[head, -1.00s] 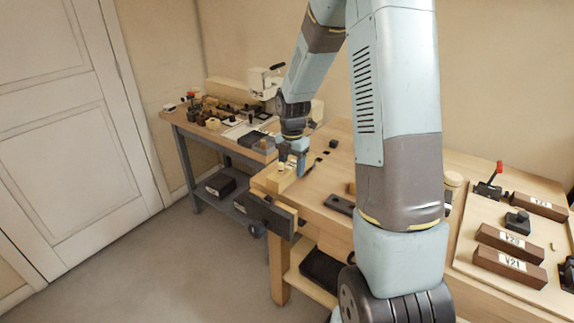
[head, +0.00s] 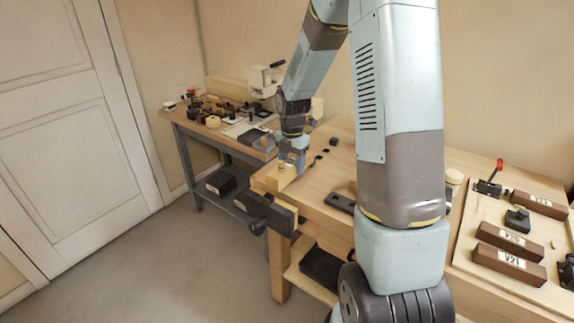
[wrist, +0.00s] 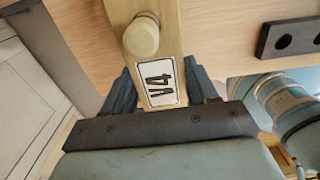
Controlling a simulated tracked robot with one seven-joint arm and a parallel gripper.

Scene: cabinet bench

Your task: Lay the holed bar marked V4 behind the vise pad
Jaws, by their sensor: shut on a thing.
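In the wrist view, my gripper (wrist: 160,92) is shut on a pale wooden bar (wrist: 152,62) with a white label reading V4. A round pale knob or plug stands on the bar just beyond the label; I cannot tell whether a hole lies under it. In the head view, my gripper (head: 292,166) is low over the near left corner of the wooden bench, at the pale piece there. The dark vise (head: 266,210) is on the bench's front left edge, just below the gripper. The vise pad is not clearly distinguishable.
A dark bar with holes (head: 340,202) lies on the bench right of my gripper; it also shows in the wrist view (wrist: 290,36). Brown labelled blocks (head: 508,245) sit on a board at right. A cluttered side table (head: 215,130) stands behind left.

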